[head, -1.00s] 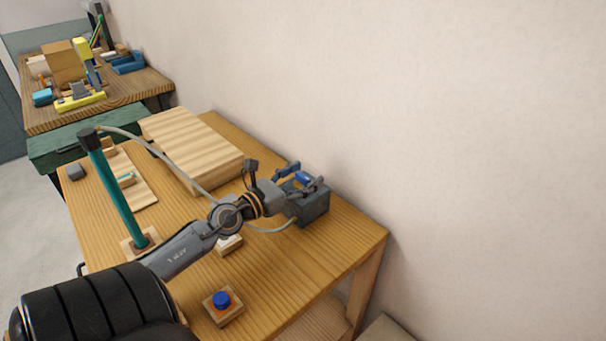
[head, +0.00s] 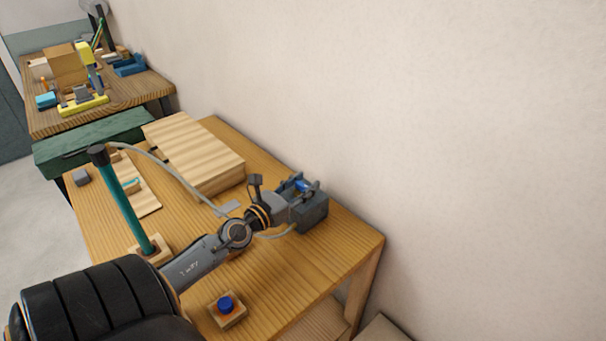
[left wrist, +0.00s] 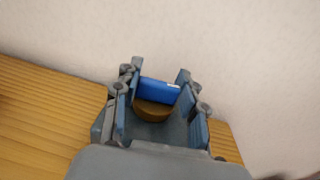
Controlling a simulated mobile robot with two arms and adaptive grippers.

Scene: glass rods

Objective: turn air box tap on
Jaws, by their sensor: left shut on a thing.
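The air box (head: 314,217) is a dark grey box near the back right of the wooden table, close to the wall. Its blue tap handle (head: 302,184) is on top, between the fingers of my left gripper (head: 303,186). In the left wrist view the blue handle (left wrist: 160,91) stands on a round brass-coloured base (left wrist: 153,111). The fingers of my left gripper (left wrist: 158,97) are on either side of the handle and shut on it. The wrist hides part of the box in the head view. My right gripper is not in view.
A striped wooden block (head: 195,153) lies behind my left arm. A teal post (head: 128,205) with a hose stands at the left. A blue button on a wooden base (head: 227,318) is at the front. A second table (head: 140,88) with several objects stands farther back.

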